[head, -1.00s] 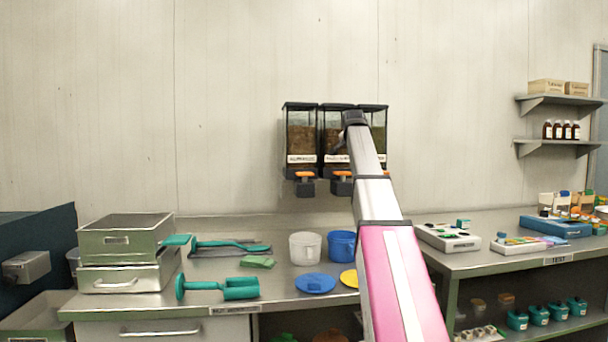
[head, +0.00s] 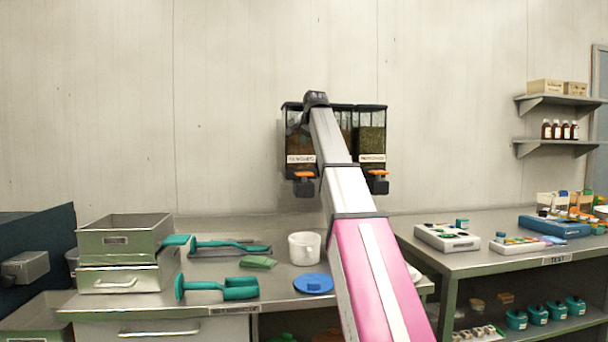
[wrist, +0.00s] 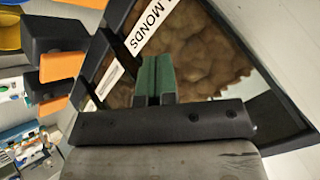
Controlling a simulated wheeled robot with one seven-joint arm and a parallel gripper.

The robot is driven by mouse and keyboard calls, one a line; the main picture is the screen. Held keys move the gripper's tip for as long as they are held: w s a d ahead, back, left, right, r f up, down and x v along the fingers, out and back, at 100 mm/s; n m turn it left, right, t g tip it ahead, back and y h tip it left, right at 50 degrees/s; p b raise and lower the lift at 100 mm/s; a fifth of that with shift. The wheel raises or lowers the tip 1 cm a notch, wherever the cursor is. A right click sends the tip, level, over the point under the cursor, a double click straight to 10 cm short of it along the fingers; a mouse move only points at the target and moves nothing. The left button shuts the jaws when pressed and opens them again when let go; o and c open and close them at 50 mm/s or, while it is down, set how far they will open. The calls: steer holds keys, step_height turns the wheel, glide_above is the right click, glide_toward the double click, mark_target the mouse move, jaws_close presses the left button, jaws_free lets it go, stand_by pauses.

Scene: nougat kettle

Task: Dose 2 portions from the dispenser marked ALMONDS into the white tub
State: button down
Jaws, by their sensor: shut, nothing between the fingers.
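The ALMONDS dispenser (head: 301,159) is the left one of three on the wall in the head view; my arm covers part of it. Its label (wrist: 143,25) and brown nuts behind the clear front fill the wrist view. The dispenser has an orange lever (head: 303,174) above a black outlet. My gripper (wrist: 153,78) is shut and empty, its green fingers in front of the dispenser's clear face; whether they touch cannot be told. The white tub (head: 304,248) stands upright on the bench, below the ALMONDS outlet in the head picture; its contents are hidden.
Another dispenser (head: 371,140) stands to the right; the middle one is mostly hidden by my arm. A blue lid (head: 314,283) lies before the tub. A green sponge (head: 258,262), green scoops (head: 230,289) and metal boxes (head: 125,240) are to the left.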

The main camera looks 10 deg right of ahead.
steer(key=shift+f, duration=0.2)
steer(key=shift+f, duration=4.25)
steer(key=shift+f, duration=0.15)
steer(key=shift+f, duration=0.25)
steer(key=shift+f, duration=1)
steer(key=shift+r, duration=1.4)
steer(key=shift+r, duration=2.55)
